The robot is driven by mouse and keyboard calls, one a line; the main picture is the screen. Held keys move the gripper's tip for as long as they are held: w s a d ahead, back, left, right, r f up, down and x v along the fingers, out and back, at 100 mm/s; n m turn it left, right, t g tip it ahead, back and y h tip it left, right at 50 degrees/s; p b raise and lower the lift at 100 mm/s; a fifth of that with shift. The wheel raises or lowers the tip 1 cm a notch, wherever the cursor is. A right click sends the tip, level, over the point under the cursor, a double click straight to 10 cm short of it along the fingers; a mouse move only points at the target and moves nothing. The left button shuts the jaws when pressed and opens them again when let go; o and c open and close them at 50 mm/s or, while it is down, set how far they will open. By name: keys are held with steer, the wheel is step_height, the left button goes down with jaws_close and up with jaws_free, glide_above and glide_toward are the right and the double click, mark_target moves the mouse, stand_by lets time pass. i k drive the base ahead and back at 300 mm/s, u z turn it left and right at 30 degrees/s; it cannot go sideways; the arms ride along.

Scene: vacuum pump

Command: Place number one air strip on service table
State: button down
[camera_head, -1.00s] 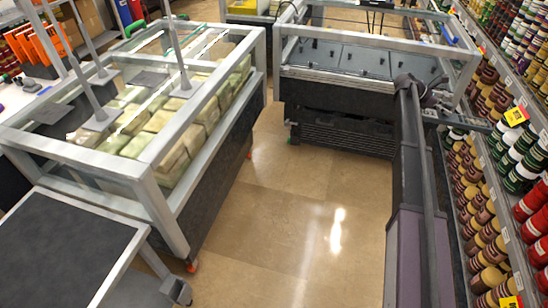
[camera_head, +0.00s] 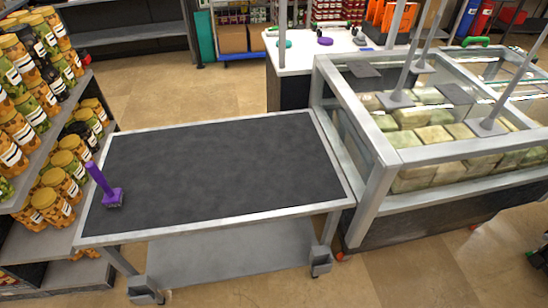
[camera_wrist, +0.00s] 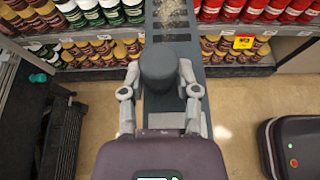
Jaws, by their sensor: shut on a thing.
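The service table (camera_head: 330,165) has a dark top with a light metal frame and stands in the middle of the head view. In the wrist view my gripper (camera_wrist: 160,90) is shut on a long dark grey strip-like piece (camera_wrist: 174,42), which runs away toward the shelves. I take it as the air strip; no number can be read. My gripper is not in the head view.
A glass-sided case of pale wrapped blocks (camera_head: 425,138) adjoins the table's right side. Shelves of jars (camera_head: 50,150) stand close on the left. A white counter (camera_head: 315,55) is behind. In the wrist view, shelves of jars (camera_wrist: 95,45) lie ahead.

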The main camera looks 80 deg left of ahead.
mark_target(215, 190)
steer(key=u, duration=0.35)
steer(key=k, duration=1.3)
steer(key=u, duration=1.85)
